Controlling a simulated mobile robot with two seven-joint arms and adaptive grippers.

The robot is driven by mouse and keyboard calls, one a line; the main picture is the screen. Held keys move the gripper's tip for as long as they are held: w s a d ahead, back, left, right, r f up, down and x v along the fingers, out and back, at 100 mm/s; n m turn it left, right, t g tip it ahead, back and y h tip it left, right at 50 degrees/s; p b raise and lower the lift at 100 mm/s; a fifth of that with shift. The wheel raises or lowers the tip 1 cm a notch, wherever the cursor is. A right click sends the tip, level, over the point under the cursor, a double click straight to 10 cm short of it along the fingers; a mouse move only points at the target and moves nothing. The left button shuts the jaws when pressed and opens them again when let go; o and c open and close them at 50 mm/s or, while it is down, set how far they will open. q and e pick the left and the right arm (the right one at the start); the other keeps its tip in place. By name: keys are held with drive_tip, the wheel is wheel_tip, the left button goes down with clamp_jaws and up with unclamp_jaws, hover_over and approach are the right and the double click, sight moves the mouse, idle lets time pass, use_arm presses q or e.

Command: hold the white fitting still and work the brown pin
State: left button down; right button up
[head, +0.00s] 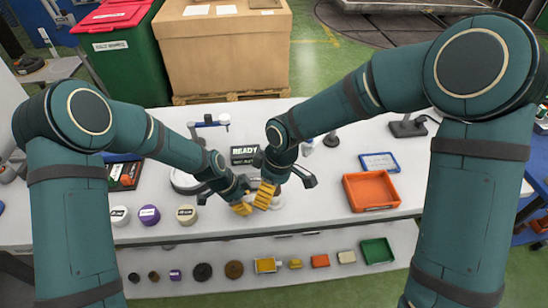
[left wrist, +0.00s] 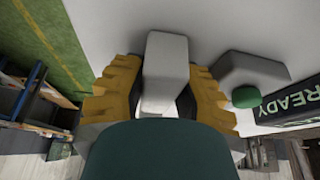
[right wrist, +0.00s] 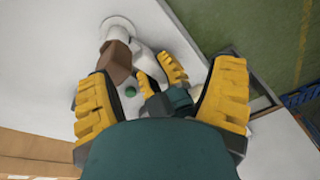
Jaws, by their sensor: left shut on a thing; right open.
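My left gripper (head: 242,208) is shut on the white fitting; in the left wrist view a white block of the fitting (left wrist: 167,65) stands between its yellow fingers. In the right wrist view the white fitting (right wrist: 117,27) shows a round end and a body, with the brown pin (right wrist: 118,62) sticking out of it toward my camera. My right gripper (right wrist: 164,75) is open and empty, its fingers apart, with the pin near its left finger and the left gripper's fingers beyond. In the head view the grippers are side by side and the pin cannot be made out.
A READY sign (head: 243,155) stands behind the grippers. An orange tray (head: 371,192) and a blue-rimmed tray (head: 379,162) lie to the right. Several round pieces, including a purple one (head: 149,214), sit at the left. A lower shelf in front holds small parts and a green tray (head: 377,251).

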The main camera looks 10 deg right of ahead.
drive_tip(key=w+r+n, duration=0.1)
drive_tip(key=n, duration=0.1)
drive_tip(key=w+d+r+n+h, duration=0.1)
drive_tip(key=w+r+n, duration=0.1)
drive_tip(key=w+r+n+h, duration=0.1)
drive_tip(key=w+r+n, duration=0.1)
drive_tip(key=shift+w+d+n, duration=0.25)
drive_tip(key=shift+n, duration=0.15)
wheel_tip(320, 180, down, 12)
drive_tip(key=shift+r, duration=0.1)
drive_tip(key=shift+c, duration=0.3)
drive_tip(key=shift+w+r, duration=0.1)
drive_tip(key=c, duration=1.3)
